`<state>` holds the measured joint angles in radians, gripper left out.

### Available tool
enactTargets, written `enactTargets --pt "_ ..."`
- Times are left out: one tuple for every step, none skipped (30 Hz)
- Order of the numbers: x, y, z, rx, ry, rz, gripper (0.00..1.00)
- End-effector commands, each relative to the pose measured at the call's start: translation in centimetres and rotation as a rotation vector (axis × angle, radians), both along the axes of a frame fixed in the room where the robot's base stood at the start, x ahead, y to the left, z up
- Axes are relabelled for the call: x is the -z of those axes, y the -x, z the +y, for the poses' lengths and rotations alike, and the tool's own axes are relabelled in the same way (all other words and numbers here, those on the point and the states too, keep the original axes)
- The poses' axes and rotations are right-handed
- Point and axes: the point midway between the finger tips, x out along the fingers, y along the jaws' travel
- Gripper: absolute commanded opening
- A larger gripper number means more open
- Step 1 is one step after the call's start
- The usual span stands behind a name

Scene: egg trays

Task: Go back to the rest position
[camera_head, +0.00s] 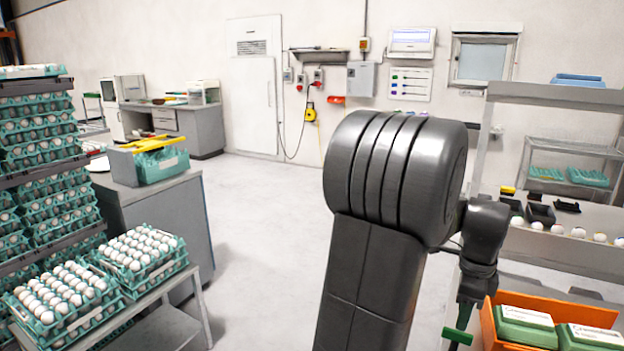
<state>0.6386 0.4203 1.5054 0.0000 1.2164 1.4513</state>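My dark grey arm fills the middle right of the head view and bends down at the right. My gripper (462,322) hangs at its lower end, beside the left wall of an orange crate (488,325). It is small, dark and partly hidden. I cannot tell whether its fingers are open or shut. A thin green piece shows at its lower end; I cannot tell whether it is part of the gripper or something held.
Green trays of white eggs (140,258) stand on a low cart at the left, beside a tall egg rack (40,150). A grey cabinet (160,220) is behind. Green boxes (525,327) lie in the orange crate. A bench (560,250) is at the right. The floor (265,210) between is clear.

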Motion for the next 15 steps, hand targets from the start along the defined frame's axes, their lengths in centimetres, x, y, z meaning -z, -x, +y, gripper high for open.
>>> enactTargets --pt "1.1 0.1 0.0 0.000 -0.003 0.003 0.38" --pt "1.8 0.1 0.0 0.000 -0.003 0.003 0.38" --pt "2.6 0.1 0.0 0.000 -0.003 0.004 0.38" --pt "3.1 0.1 0.0 0.000 -0.002 0.003 0.38" --pt "3.7 0.1 0.1 0.000 -0.002 0.003 0.38" --pt "4.5 0.1 0.1 0.000 -0.003 0.004 0.38" --pt "5.0 0.1 0.0 0.000 -0.003 0.003 0.38" --pt "5.5 0.1 0.0 0.000 -0.002 0.003 0.38" --pt "6.1 0.1 0.1 0.000 -0.001 0.003 0.38" --pt "6.6 0.1 0.1 0.000 -0.002 0.003 0.38" --pt "7.0 0.1 0.1 0.000 -0.002 0.003 0.38" --pt "7.4 0.0 0.0 0.000 -0.001 0.002 0.38" --pt "7.7 0.0 0.0 0.000 -0.001 0.002 0.38" --pt "8.0 0.0 0.0 0.000 -0.001 0.002 0.38" --pt "8.3 0.0 0.0 0.000 0.000 0.001 0.38"
